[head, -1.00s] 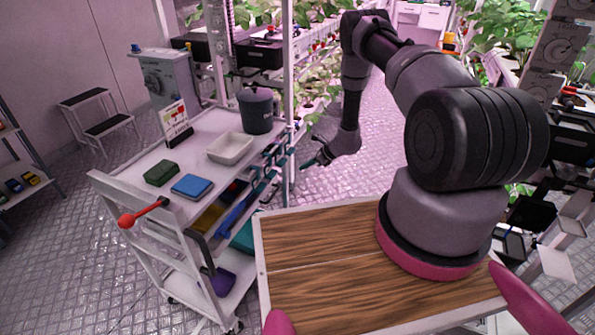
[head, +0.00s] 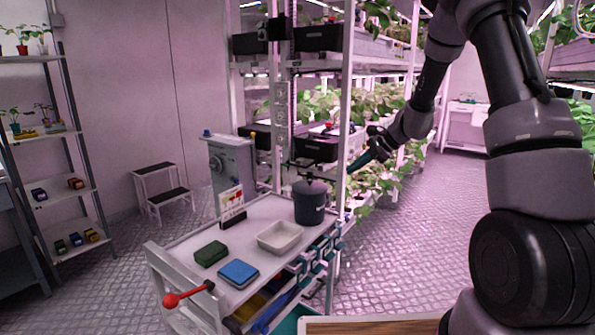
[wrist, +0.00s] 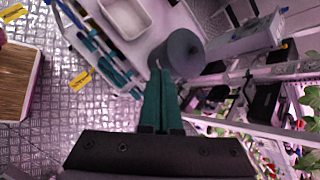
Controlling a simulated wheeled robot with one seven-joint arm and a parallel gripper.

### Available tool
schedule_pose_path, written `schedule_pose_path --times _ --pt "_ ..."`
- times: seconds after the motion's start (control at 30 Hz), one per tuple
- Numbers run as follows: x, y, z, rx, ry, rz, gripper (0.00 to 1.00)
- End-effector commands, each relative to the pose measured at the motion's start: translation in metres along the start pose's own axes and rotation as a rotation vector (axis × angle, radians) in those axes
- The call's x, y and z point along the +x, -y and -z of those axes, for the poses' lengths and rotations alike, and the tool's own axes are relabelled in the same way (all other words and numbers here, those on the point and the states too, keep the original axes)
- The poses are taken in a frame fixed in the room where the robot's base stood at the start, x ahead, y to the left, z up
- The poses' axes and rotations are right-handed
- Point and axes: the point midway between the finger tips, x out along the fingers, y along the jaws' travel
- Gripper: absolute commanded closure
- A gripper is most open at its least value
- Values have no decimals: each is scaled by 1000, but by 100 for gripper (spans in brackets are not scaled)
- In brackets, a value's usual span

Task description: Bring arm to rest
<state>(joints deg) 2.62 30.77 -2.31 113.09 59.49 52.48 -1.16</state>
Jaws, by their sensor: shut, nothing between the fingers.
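My gripper (head: 366,160) is in the air to the right of the cart, close to the plant rack's post in the head view. In the wrist view its teal fingers (wrist: 161,88) are together with nothing between them. Their tips point toward the dark grey lidded bin (wrist: 182,52) on the cart, and I cannot tell the distance between them. My arm runs from the right side of the head view, with the elbow raised.
A white cart (head: 182,253) carries the grey bin (head: 310,203), a white tray (head: 296,239), a green box (head: 210,252) and a blue box (head: 238,273). Plant racks (head: 347,100) stand behind. A step stool (head: 163,193) is at left. The aisle floor (head: 410,235) is clear.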

Motion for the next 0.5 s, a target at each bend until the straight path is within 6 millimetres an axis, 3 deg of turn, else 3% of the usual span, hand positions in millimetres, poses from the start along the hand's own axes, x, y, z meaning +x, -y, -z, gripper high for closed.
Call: schedule_pose_path --times 0.03,0.2,0.5 --pt "-23 1 -21 -64 -10 -1 100" --pt "-89 -13 -76 -272 -58 -29 100" --pt "-190 -71 -149 -627 -196 -77 100"
